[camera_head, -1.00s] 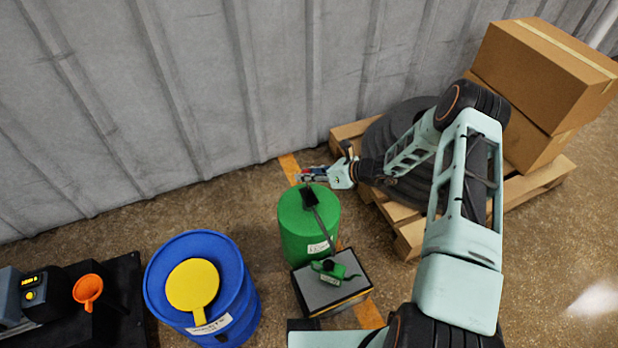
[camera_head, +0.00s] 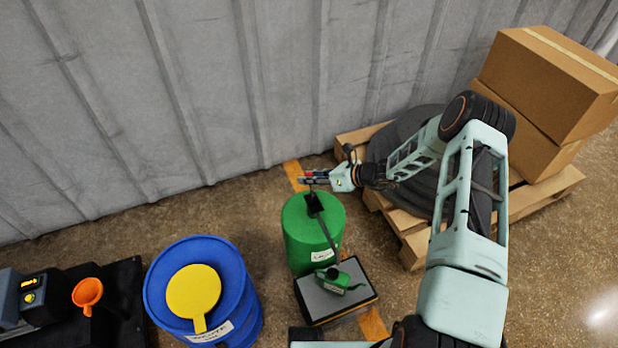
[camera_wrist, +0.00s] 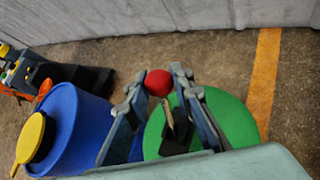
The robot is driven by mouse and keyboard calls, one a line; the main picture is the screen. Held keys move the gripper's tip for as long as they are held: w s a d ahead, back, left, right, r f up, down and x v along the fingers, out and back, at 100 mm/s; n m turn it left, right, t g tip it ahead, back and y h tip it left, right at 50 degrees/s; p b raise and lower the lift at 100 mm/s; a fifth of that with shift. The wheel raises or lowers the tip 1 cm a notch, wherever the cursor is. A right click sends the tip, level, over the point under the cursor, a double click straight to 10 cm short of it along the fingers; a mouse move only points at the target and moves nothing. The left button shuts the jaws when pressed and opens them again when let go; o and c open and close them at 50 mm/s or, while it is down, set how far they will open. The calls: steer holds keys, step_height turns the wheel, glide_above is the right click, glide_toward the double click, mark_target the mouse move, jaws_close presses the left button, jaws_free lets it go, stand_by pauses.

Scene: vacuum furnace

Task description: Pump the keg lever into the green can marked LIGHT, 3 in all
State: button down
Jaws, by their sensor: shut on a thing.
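A green keg (camera_head: 300,232) stands on the floor near the wall. A black pump head (camera_head: 314,203) sits on its top, and a dark spout runs from it to a small green can (camera_head: 340,281) on a grey-topped block (camera_head: 317,303). The can's marking is too small to read. The lever's red knob (camera_wrist: 158,83) shows between my fingers in the wrist view, with its thin rod below. My gripper (camera_head: 312,177) is shut on the lever above the keg's top. The green keg (camera_wrist: 232,118) also shows below my fingers.
A blue drum (camera_head: 240,275) with a yellow paddle-shaped piece (camera_head: 193,289) on top stands left of the keg. An orange funnel (camera_head: 87,291) is farther left. A wooden pallet (camera_head: 416,245) with cardboard boxes (camera_head: 550,77) stands at the right. The ribbed wall is close behind.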

steer(key=c, duration=1.7)
jaws_free()
steer(key=shift+w+d, duration=0.15)
steer(key=shift+w, duration=0.05)
steer(key=shift+c, duration=0.2)
steer(key=shift+o, duration=0.3)
steer(key=shift+s, duration=0.1)
steer(key=shift+r, duration=0.1)
steer(key=v, duration=1.2)
